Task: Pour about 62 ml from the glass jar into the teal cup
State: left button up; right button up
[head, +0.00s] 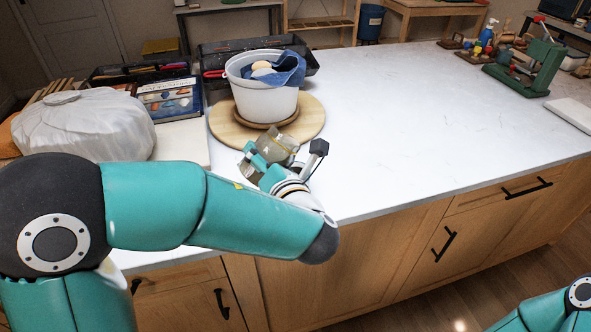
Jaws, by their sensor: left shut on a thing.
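My left arm reaches in from the left, and its gripper (262,152) is at the front edge of the white counter, in front of the round wooden board. It is shut on the glass jar (283,142), a small clear, yellowish vessel that looks tilted. The gripper and wrist hide part of the jar, and its contents cannot be told. I cannot make out the teal cup for certain; teal patches by the jar look like parts of my gripper. My right gripper is out of view; only a piece of the right arm shows at the bottom right corner.
A white bucket (262,101) with a blue cloth stands on the round wooden board (226,128). A plastic-wrapped lump (85,125) and a book (170,101) are at left. A green press (530,65) stands at far right.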

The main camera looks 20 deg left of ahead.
pick_arm(q)
jog(key=shift+w+d+r+m+p, duration=0.15)
jog(key=shift+w+d+m+p, duration=0.25)
jog(key=shift+p, duration=0.25)
dwell(0.5)
jog(key=shift+s+a, duration=0.15)
jog(key=shift+s, duration=0.25)
jog(key=shift+s+a+g+p, duration=0.1)
jog(key=shift+s+g+p, duration=0.2)
jog(key=shift+p, duration=0.1)
jog(key=n+b, duration=0.1)
jog(key=b, duration=0.1)
jog(key=n+t+b, duration=0.1)
jog(key=b, duration=0.2)
jog(key=shift+f, duration=0.4)
jog(key=shift+s+a+r+n+b, duration=0.1)
jog(key=shift+a+n+b, duration=0.05)
jog(key=shift+n+b, duration=0.4)
jog(key=shift+r, duration=0.25)
